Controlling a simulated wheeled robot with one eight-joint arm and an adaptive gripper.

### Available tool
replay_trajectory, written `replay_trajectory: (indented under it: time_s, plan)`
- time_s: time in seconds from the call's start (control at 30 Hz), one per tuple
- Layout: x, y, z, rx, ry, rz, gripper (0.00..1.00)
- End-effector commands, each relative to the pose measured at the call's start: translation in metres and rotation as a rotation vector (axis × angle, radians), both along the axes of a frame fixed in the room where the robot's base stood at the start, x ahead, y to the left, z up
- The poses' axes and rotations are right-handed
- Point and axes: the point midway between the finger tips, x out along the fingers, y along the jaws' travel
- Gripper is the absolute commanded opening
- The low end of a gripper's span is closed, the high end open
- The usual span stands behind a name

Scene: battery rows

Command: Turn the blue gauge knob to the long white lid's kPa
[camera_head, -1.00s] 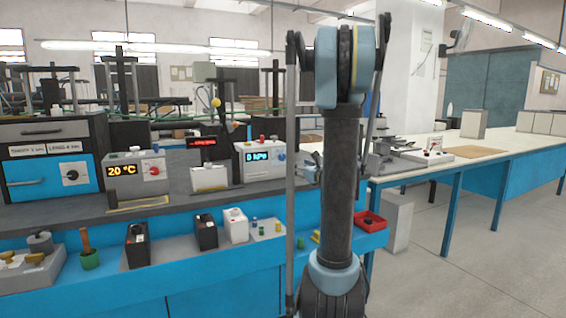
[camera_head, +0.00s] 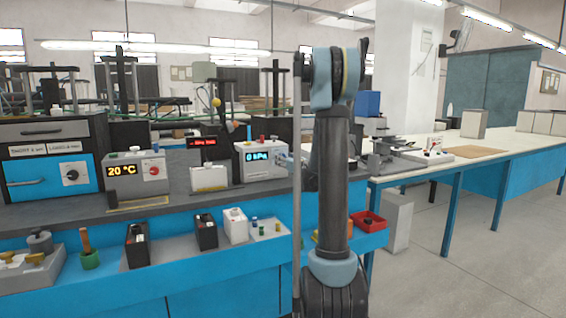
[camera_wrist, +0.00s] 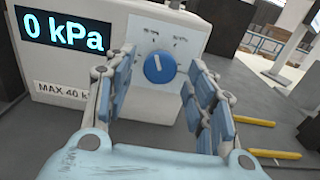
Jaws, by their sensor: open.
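The blue gauge knob (camera_wrist: 159,68) is on the front of a white gauge box (camera_wrist: 115,25), its white pointer mark aimed up and slightly left. The box's display (camera_wrist: 64,36) reads 0 kPa, and a label below begins "MAX 40". My gripper (camera_wrist: 160,90) is open and empty, with the knob showing between its fingers; I cannot tell how far off it is. In the head view the gauge box (camera_head: 252,170) stands on the bench, with its knob hidden near my arm. A long white-topped case (camera_head: 235,225) stands on the lower ledge; its markings are too small to read.
A 20 °C box (camera_head: 130,178) with a red knob stands to the left. Yellow bars (camera_wrist: 275,153) lie right of the gauge box.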

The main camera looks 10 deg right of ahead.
Motion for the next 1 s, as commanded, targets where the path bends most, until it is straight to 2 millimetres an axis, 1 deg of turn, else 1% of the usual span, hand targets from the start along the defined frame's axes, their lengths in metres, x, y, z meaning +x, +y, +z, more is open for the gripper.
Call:
replay_trajectory:
  time_s: [0.1,0.2,0.5,0.7,0.87,1.0]
  plan:
    - [0.010,0.004,0.000,0.000,0.000,0.001,0.50]
    - [0.014,0.005,0.000,0.000,0.000,0.001,0.50]
    - [0.015,0.005,0.000,0.000,0.000,0.001,0.50]
    - [0.015,0.005,0.000,0.000,0.000,0.001,0.07]
    - [0.015,0.005,0.000,-0.006,-0.002,0.000,0.07]
    - [0.015,0.005,0.000,-0.049,-0.016,0.000,0.06]
